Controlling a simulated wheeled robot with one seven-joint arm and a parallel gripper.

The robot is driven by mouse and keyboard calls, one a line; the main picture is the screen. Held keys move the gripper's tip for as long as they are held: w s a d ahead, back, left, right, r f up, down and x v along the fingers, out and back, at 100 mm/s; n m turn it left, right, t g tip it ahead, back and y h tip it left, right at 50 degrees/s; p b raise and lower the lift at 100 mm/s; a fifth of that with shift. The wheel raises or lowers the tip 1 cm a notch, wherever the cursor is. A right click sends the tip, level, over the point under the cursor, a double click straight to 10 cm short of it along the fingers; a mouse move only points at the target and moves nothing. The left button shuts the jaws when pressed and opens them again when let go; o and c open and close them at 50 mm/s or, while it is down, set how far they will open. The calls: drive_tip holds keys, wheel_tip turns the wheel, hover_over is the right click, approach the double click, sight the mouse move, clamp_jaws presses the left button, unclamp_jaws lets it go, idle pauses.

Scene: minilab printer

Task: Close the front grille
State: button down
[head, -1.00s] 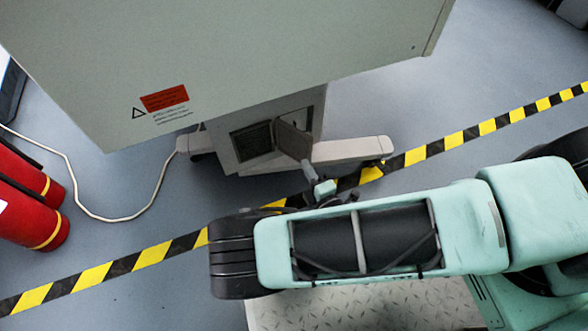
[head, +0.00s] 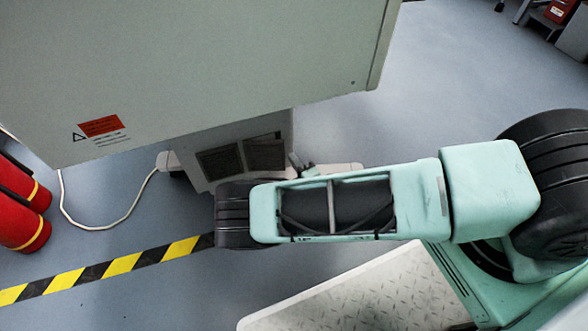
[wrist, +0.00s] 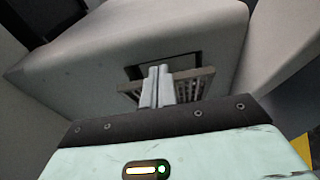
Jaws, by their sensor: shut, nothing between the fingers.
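The front grille (head: 265,153) is a dark slatted panel low on the grey pedestal under the big cabinet, right of a second dark grille (head: 219,162). In the wrist view the grille (wrist: 190,88) shows behind my fingers, with a dark gap along its upper edge, so it looks ajar there. In the head view it lies close to the pedestal face. My gripper (wrist: 158,84) is shut and empty, its fingertips in front of the grille. Whether they touch it I cannot tell. In the head view my arm hides most of the gripper; a grey part shows just right of the grille.
The large cabinet (head: 200,70) overhangs the pedestal. A pale foot (head: 345,168) extends to the right. A white cable (head: 105,222), red extinguishers (head: 22,212) and yellow-black floor tape (head: 110,267) lie left. Open floor spreads right.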

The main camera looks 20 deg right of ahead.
drive_tip(key=shift+w+d, duration=0.25)
drive_tip(key=shift+w, duration=0.25)
drive_tip(key=shift+w+d, duration=0.25)
drive_tip(key=shift+w, duration=0.2)
idle(0.9)
